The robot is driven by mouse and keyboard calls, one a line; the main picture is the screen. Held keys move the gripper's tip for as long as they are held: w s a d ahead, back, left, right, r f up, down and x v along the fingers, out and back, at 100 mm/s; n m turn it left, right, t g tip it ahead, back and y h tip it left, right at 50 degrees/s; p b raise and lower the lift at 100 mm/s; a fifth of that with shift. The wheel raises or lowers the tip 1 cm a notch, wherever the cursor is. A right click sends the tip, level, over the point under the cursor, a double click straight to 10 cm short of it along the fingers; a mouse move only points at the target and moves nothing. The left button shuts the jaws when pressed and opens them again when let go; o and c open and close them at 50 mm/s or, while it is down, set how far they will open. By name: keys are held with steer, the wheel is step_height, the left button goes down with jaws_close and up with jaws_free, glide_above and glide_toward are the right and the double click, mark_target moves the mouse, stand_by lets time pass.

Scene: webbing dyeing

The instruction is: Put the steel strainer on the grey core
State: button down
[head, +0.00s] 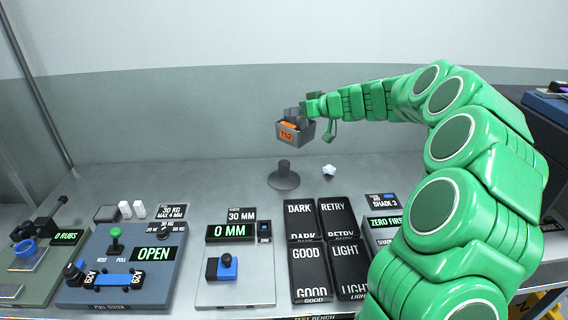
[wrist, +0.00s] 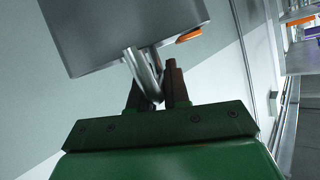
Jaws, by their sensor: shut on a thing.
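The steel strainer (head: 298,131) is a small grey box-shaped basket with an orange label and something orange showing inside. My gripper (head: 309,108) is shut on it and holds it in the air above the bench. In the wrist view, the strainer (wrist: 115,35) hangs beyond the fingertips, and its bent metal handle (wrist: 143,72) sits between the fingers of my gripper (wrist: 157,92). The grey core (head: 285,172) is a dark post on a round base, standing upright on the bench. In the head view, the strainer appears above the core and slightly right, with a visible gap.
A crumpled white scrap (head: 329,171) lies right of the core. Dark labelled trays (head: 318,218) stand in front, with a gauge unit (head: 236,260) and a blue pull tester (head: 125,265) to the left. The bench (head: 210,185) around and behind the core is mostly clear.

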mark_target(282, 122)
steer(key=s+a, duration=0.2)
steer(key=s, duration=0.5)
steer(key=w+f, duration=0.1)
steer(key=w, duration=0.1)
steer(key=w+f, duration=0.1)
steer(key=w, duration=0.2)
steer(key=w+f, duration=0.1)
steer(key=w, duration=0.1)
steer(key=shift+w+a+f, duration=0.25)
steer(key=shift+f, duration=0.05)
steer(key=shift+w+a+f, duration=0.15)
steer(key=shift+w+f, duration=0.85)
steer(key=shift+f, duration=0.55)
steer(key=shift+w+a+f, duration=0.1)
steer(key=shift+w+f, duration=0.9)
steer(key=shift+f, duration=0.6)
steer(key=shift+w+a+f, duration=0.15)
steer(key=shift+w+f, duration=0.85)
steer(key=shift+f, duration=0.55)
steer(key=shift+f, duration=0.2)
steer(key=c, duration=1.1)
jaws_free()
